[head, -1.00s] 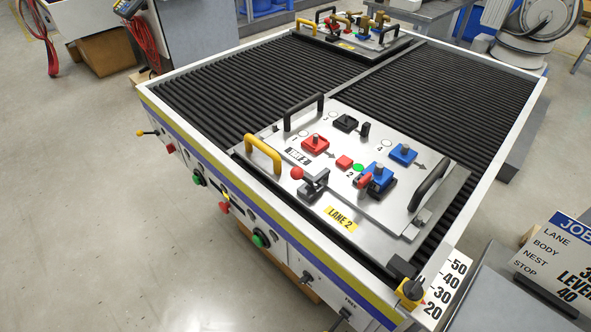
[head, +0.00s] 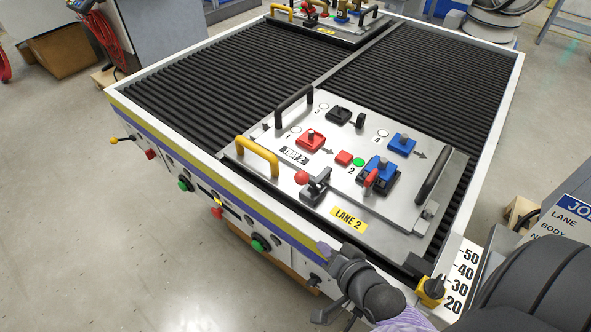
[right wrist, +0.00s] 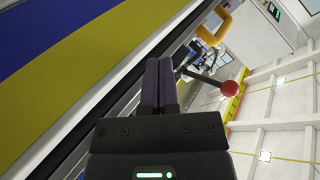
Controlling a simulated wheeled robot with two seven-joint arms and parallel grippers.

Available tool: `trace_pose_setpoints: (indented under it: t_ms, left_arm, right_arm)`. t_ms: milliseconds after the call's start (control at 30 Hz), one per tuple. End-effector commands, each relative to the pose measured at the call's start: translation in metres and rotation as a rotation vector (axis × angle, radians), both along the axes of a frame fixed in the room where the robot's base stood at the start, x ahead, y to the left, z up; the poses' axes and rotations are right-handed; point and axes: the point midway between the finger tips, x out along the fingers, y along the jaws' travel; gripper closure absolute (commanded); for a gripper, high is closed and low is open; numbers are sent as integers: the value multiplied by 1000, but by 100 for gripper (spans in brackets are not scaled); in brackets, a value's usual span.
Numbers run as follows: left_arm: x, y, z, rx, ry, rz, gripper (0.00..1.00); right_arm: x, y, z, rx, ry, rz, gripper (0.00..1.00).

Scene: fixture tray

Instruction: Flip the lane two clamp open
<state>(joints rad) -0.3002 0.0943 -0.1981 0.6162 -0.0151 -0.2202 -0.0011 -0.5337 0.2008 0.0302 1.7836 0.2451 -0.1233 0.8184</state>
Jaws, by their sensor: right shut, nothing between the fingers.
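The lane 2 fixture plate (head: 395,222) lies on the near side of the roller table, with a yellow LANE 2 label (head: 348,219). At its near left is a metal clamp (head: 317,190) whose lever ends in a red ball knob (head: 302,178); the knob also shows in the right wrist view (right wrist: 228,88). My right gripper (head: 325,250) is shut and empty, in front of the table's near edge, below the clamp in the head view and apart from it. In the right wrist view its dark fingers (right wrist: 160,64) lie together, left of the knob. My left gripper is out of view.
The plate carries a yellow handle (head: 258,156), black handles (head: 295,105), a red block (head: 311,142) and blue blocks (head: 402,143). A yellow-based knob (head: 431,290) sits at the table's near right corner. Another tray (head: 325,22) stands at the back.

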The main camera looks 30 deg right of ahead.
Motion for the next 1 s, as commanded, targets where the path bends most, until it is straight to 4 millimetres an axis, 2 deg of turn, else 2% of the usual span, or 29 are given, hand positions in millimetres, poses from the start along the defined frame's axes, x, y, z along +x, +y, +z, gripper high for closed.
trace_pose_setpoints:
  t_ms: [133,300,400,767,867,1000]
  left_arm:
    - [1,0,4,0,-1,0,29]
    - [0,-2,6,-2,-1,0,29]
    - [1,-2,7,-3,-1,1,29]
    - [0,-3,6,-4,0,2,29]
    - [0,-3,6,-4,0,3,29]
    - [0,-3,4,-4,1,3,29]
  right_arm:
    - [9,-24,37,182,-215,-122,100]
    - [11,-50,81,395,-465,-216,100]
    - [9,-60,97,474,-559,-236,100]
    - [9,-63,102,500,-590,-242,100]
    - [17,-64,103,500,-592,-241,100]
    - [44,-68,106,499,-593,-240,100]
